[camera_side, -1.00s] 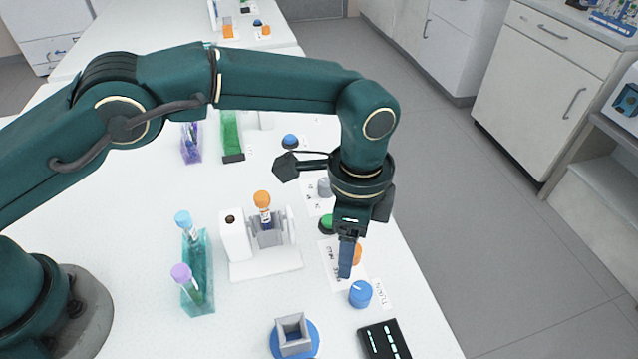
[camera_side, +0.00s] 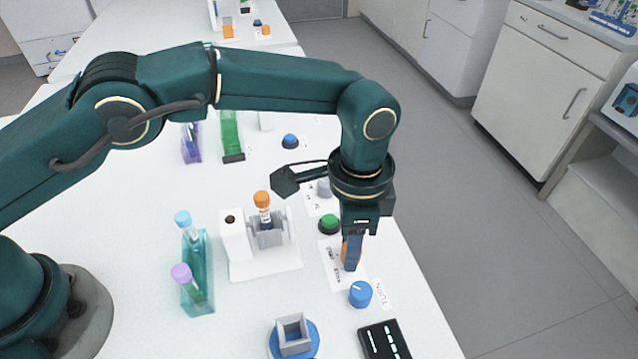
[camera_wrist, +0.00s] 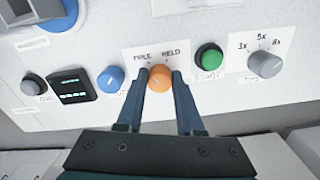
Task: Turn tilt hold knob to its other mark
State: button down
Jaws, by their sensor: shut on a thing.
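The tilt hold knob is the orange knob (camera_wrist: 159,78), below the marks FREE and HELD on a white label (camera_wrist: 158,53) in the wrist view. Its pointer line looks aimed up and to the right, toward HELD. My gripper (camera_wrist: 159,82) is shut on it, with one blue finger on each side. In the side view my gripper (camera_side: 351,262) points down over the label, and only part of the orange knob (camera_side: 345,254) shows behind the fingers.
A blue TURN knob (camera_side: 360,294) and a green START button (camera_side: 329,224) flank the orange knob. A grey speed knob (camera_wrist: 265,64) lies farther along. A white tube rocker (camera_side: 264,262) holding an orange-capped tube stands left, beside a teal tube rack (camera_side: 198,275).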

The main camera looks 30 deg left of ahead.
jog(key=c, duration=0.5)
grip_release()
jog(key=shift+c, duration=0.2)
jog(key=shift+r, duration=2.6)
